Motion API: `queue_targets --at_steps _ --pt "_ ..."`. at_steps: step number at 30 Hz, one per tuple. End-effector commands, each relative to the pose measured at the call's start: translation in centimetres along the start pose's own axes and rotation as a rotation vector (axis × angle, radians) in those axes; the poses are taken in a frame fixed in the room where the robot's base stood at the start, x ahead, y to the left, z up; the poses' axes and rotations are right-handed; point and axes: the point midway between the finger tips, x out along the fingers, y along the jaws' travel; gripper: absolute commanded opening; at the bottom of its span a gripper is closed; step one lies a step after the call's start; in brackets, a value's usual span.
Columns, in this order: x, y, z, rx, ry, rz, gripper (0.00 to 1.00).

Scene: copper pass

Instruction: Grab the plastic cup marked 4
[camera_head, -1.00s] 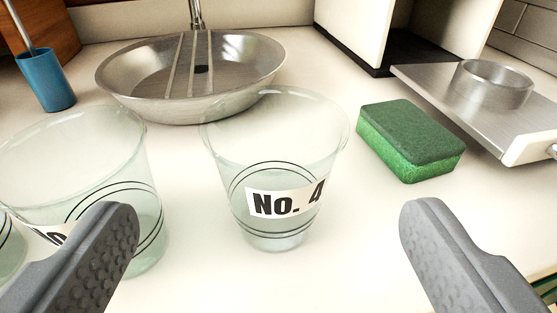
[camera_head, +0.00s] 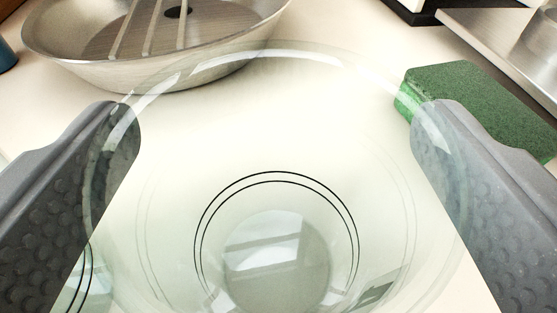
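The clear plastic cup (camera_head: 277,140) stands on the white counter, large in the middle of the view. I look down into it, and its round base and dark ring lines show. Its label is almost wholly out of sight at the lower edge; a second earlier it read "No. 4". My gripper (camera_head: 277,125) is open, with one grey finger at the left side of the cup and one at the right. The rim overlaps both fingertips in the picture. I cannot tell whether the fingers touch the wall.
A metal pan (camera_head: 90,68) with a slotted tool in it lies behind the cup at upper left. A green sponge (camera_head: 485,105) is close behind the right finger. Part of another clear cup (camera_head: 75,290) shows at lower left, near the left finger. A metal tray (camera_head: 500,30) is at upper right.

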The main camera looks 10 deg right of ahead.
Motion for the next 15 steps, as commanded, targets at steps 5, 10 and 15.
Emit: queue_targets --at_steps 5,10,15 --pt "0.49 -0.01 -0.04 0.000 0.001 0.000 0.84" --pt "0.45 0.00 -0.07 0.000 0.001 0.000 0.67" --pt "0.44 0.02 -0.09 -0.001 0.001 0.000 0.51"
